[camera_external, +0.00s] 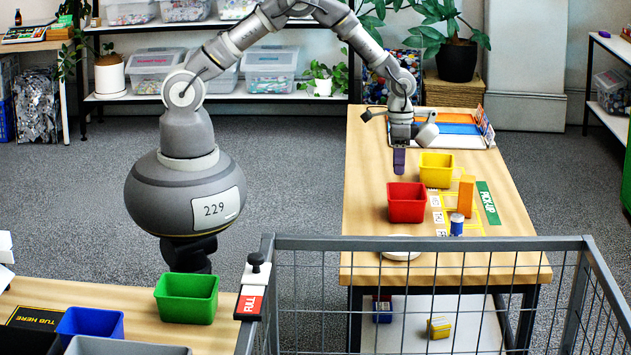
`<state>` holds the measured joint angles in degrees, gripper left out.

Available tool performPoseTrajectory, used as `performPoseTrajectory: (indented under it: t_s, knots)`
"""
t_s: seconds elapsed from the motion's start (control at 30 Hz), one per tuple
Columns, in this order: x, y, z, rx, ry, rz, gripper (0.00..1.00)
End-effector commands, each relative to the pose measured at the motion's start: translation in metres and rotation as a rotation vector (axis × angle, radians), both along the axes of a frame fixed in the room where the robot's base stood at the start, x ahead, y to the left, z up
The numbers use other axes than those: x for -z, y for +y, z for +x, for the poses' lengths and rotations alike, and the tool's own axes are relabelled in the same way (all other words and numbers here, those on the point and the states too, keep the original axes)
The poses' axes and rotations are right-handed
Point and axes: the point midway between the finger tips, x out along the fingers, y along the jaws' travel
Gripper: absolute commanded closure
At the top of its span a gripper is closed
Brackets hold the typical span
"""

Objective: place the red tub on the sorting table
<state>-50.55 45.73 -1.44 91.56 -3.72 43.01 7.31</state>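The red tub (407,203) stands upright on the wooden table (375,170) at the right, and it looks empty. My gripper (399,160) points down above that table, just behind and above the red tub's far rim. A purple piece shows at its lower end; I cannot tell whether it is the fingers or something held. The gap between the fingers cannot be made out. I cannot tell from labels which table is the sorting table.
A yellow tub (436,171), an orange block (466,195), a blue-and-white spool (457,225) and a white plate (402,247) are near the red tub. A wire fence (430,241) crosses the table's front. A green tub (187,298) and blue tub (90,325) stand at front left.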

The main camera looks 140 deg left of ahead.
Motion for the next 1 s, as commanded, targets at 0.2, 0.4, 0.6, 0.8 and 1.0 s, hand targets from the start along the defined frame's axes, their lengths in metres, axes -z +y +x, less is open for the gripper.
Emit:
performPoseTrajectory:
  t_s: [0.2,0.4,0.6,0.8,1.0]
  knots:
    - [-0.033,0.001,-0.002,0.000,0.001,0.000,0.67]
    - [-0.037,0.002,-0.002,0.000,0.001,0.000,0.67]
    - [-0.056,-0.002,0.013,0.024,-0.024,0.031,0.67]
    - [-0.195,-0.058,0.105,0.188,-0.227,0.237,0.67]
    - [-0.394,-0.189,0.163,0.393,-0.574,0.447,0.67]
